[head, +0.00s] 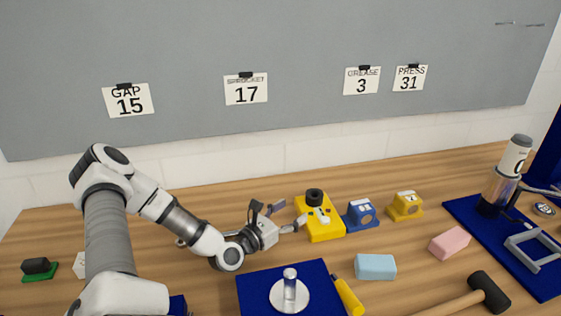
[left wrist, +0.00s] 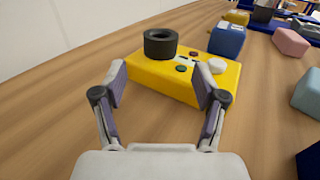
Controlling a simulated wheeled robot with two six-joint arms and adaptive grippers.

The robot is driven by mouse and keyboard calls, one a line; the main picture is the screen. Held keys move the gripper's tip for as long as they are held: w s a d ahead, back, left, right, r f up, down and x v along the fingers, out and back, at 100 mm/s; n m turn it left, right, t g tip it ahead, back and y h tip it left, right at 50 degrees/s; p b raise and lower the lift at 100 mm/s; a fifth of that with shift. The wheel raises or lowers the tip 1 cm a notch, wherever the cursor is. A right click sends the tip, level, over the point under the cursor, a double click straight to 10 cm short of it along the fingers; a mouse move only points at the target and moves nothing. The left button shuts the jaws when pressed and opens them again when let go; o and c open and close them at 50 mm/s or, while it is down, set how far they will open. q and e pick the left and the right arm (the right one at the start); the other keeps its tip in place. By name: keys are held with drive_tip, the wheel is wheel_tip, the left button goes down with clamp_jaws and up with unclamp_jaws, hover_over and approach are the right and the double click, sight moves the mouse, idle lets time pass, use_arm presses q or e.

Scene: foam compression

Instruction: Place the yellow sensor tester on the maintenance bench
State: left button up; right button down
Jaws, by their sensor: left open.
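A yellow box (head: 325,231) with a black ring-shaped knob and small buttons on top lies on the wooden bench (head: 205,285). It also shows in the left wrist view (left wrist: 150,78). A smaller yellow device (head: 405,208) with a pale face stands to its right, beyond a similar blue one (head: 361,216). I cannot tell for certain which yellow thing is the sensor tester. My left gripper (head: 290,214) is open and empty at the near left side of the yellow box. In the left wrist view its fingers (left wrist: 160,68) point at the box, one on either side of the knob.
A blue mat (head: 257,294) with a metal cylinder on a round base is in front. A yellow-handled tool (head: 347,296), light blue block (head: 375,267), pink block (head: 449,243) and mallet (head: 488,291) lie to the right. A blue board (head: 470,212) with equipment fills the far right.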

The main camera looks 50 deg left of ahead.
use_arm(q)
drive_tip(key=s+p, duration=0.1)
drive_tip(key=s, duration=0.1)
drive_tip(key=s+p, duration=0.1)
drive_tip(key=shift+s+d+r, duration=0.15)
drive_tip(key=shift+s+r, duration=0.05)
drive_tip(key=shift+s, duration=0.2)
drive_tip(key=shift+f, duration=0.2)
use_arm(e)
wheel_tip(320, 180, up, 3)
